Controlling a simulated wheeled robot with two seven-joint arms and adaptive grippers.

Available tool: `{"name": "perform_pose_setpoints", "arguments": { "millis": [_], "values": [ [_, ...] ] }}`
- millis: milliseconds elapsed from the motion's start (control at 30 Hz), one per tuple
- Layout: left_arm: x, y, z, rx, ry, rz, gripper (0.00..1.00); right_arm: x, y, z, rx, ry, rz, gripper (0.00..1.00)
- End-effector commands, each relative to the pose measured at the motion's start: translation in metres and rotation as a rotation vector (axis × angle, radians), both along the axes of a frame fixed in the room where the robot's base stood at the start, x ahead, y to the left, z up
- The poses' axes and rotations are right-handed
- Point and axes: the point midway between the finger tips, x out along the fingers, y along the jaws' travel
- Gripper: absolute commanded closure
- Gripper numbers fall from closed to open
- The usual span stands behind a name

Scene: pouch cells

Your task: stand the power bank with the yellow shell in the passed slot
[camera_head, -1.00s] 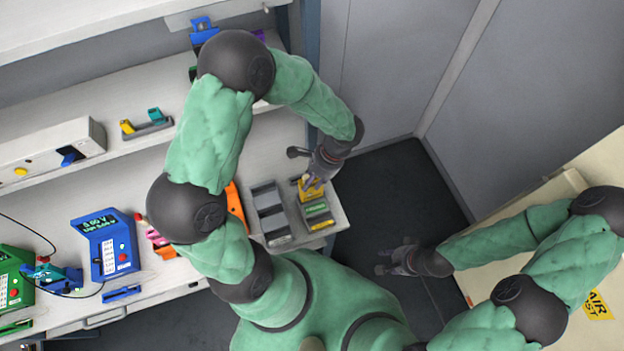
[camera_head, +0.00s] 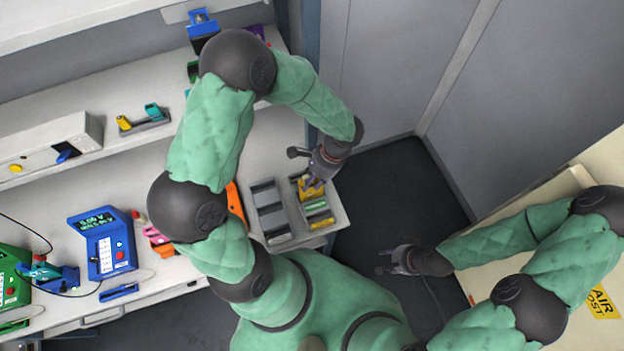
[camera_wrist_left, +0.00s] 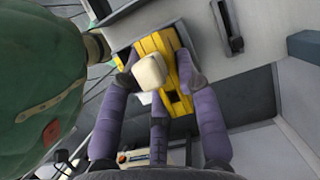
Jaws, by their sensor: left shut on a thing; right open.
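The yellow-shelled power bank (camera_wrist_left: 182,78) is between the purple fingers of my left gripper (camera_wrist_left: 155,78) in the left wrist view. My left gripper (camera_head: 312,186) is shut on it at the right end of the bench in the head view, over the far end of a grey slotted holder (camera_head: 327,228). Yellow shows at the fingertips there. The fingers and wrist hide part of it, so I cannot tell whether it rests in a slot. Which slot is the passed one is not readable. My right gripper (camera_head: 385,261) is open and empty above the dark floor.
A second grey slotted holder (camera_head: 268,208) stands just left of the first. An orange object (camera_head: 235,205) and a blue meter (camera_head: 106,243) stand further left. A shelf (camera_head: 60,109) with a small yellow-and-teal holder (camera_head: 143,120) runs behind. The floor right of the bench is open.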

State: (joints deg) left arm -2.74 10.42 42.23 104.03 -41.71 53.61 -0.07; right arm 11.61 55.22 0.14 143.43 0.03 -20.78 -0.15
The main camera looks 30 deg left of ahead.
Motion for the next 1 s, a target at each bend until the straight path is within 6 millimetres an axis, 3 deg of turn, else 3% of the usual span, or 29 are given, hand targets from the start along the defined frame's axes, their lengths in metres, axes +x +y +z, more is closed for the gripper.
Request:
{"name": "perform_pose_setpoints", "arguments": {
  "millis": [900, 933, 1000],
  "values": [
    [0.000, 0.000, -0.018, 0.000, 0.000, 0.000, 1.00, 0.000, 0.000, -0.015, 0.000, 0.001, 0.000, 0.57],
    [0.000, 0.000, -0.017, 0.000, 0.000, 0.001, 0.59, 0.000, 0.000, -0.014, 0.000, 0.001, 0.000, 0.57],
    [0.000, 0.000, -0.017, 0.000, 0.000, 0.000, 0.40, -0.001, 0.000, -0.014, 0.000, 0.002, 0.001, 0.57]
  ]
}}
